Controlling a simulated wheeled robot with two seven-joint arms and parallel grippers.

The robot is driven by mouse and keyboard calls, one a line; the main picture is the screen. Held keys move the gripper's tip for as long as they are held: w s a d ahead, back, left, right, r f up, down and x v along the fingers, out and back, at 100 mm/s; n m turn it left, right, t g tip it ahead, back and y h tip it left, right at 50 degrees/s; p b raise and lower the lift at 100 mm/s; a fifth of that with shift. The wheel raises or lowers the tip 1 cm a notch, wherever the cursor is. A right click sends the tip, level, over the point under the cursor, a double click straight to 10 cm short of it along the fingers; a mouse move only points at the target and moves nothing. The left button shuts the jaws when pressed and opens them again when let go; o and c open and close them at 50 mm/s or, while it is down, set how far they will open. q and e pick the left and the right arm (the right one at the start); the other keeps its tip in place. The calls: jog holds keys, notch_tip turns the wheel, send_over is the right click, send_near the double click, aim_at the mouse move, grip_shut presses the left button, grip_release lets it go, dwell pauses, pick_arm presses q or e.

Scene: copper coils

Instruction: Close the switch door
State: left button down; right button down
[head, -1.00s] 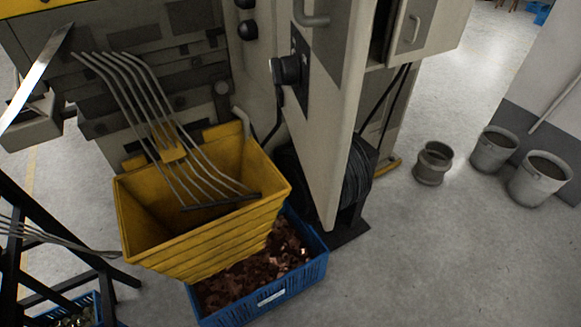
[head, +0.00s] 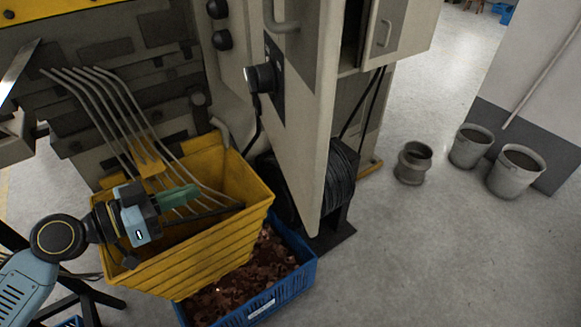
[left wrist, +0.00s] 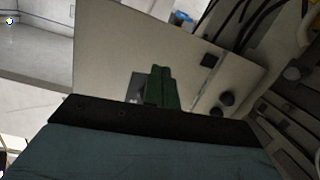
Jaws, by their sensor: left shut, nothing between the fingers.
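The switch door (head: 305,130) is a tall beige panel in the middle of the head view. It stands swung out from the machine, its edge towards me. It carries a bar handle (head: 284,22) at the top and a dark plate with a round knob (head: 262,78). My left gripper (head: 190,196) has green fingers, shut and empty, over the yellow hopper, left of the door and apart from it. In the left wrist view, the shut fingers (left wrist: 160,88) show in front of a pale panel with dark knobs, probably the door (left wrist: 112,50). My right gripper is not in view.
A yellow hopper (head: 205,262) with bent metal rods stands below my left gripper. A blue crate (head: 285,293) of copper scrap sits under it. A black cable coil (head: 340,180) is behind the door. Grey buckets (head: 514,172) stand at right; the floor in front is clear.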

pick_arm(q)
jog(key=s+d+r+m+g+h, duration=0.4)
jog(key=s+d+r+m, duration=0.15)
jog(key=s+r, duration=0.45)
jog(key=p, duration=0.7)
send_near(313, 165)
jog(key=x, duration=0.6)
jog(key=shift+w+d+f, duration=0.1)
jog(key=shift+w+d, duration=0.1)
jog(key=shift+d, duration=0.25)
